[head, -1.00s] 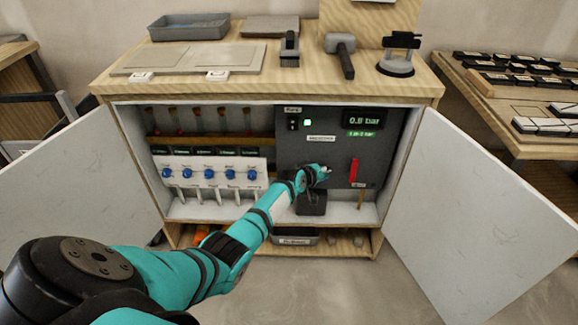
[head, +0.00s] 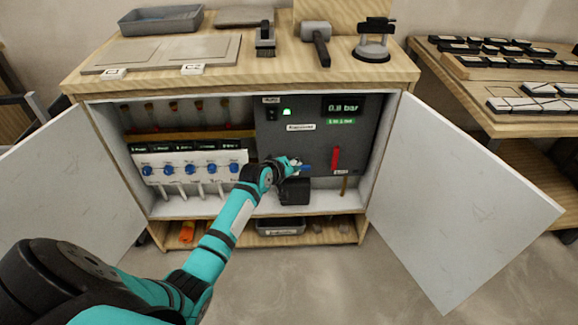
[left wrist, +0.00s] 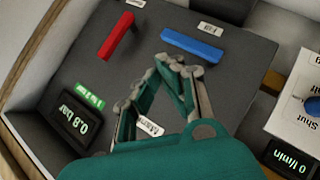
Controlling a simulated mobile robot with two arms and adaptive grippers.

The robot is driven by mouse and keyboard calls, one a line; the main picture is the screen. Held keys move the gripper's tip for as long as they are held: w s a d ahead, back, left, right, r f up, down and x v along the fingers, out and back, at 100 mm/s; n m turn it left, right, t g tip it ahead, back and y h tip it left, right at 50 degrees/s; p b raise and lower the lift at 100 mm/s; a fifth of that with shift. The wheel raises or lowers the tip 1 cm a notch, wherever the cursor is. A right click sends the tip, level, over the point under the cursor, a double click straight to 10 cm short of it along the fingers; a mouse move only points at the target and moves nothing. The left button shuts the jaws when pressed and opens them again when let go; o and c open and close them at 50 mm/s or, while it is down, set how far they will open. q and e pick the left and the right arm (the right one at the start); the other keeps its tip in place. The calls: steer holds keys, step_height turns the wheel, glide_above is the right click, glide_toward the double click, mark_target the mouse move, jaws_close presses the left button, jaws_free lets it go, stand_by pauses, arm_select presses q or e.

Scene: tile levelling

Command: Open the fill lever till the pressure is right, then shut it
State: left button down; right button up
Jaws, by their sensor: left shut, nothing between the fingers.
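The blue fill lever (left wrist: 192,46) lies across the dark panel (left wrist: 235,90) beside a label reading Fill in the left wrist view. In the head view, only a bit of blue lever (head: 307,168) shows past my gripper. My left gripper (head: 296,163) is shut and empty in front of the panel; its fingertips (left wrist: 172,68) appear close beside the lever. I cannot tell whether they touch. The pressure display (head: 343,108) reads 0.8 bar, with a green strip below; it also shows in the wrist view (left wrist: 75,122). My right gripper is out of view.
A red lever (head: 335,160) stands upright right of my gripper. Left are several blue knobs (head: 190,169) on a white board. Open cabinet doors flank the space, the right one (head: 455,205) reaching forward. A dark box (head: 294,191) sits below my gripper.

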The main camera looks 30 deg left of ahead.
arm_select(q)
steer(key=v, duration=0.3)
steer(key=shift+s+r, duration=0.15)
steer(key=shift+s, duration=0.05)
stand_by(0.3)
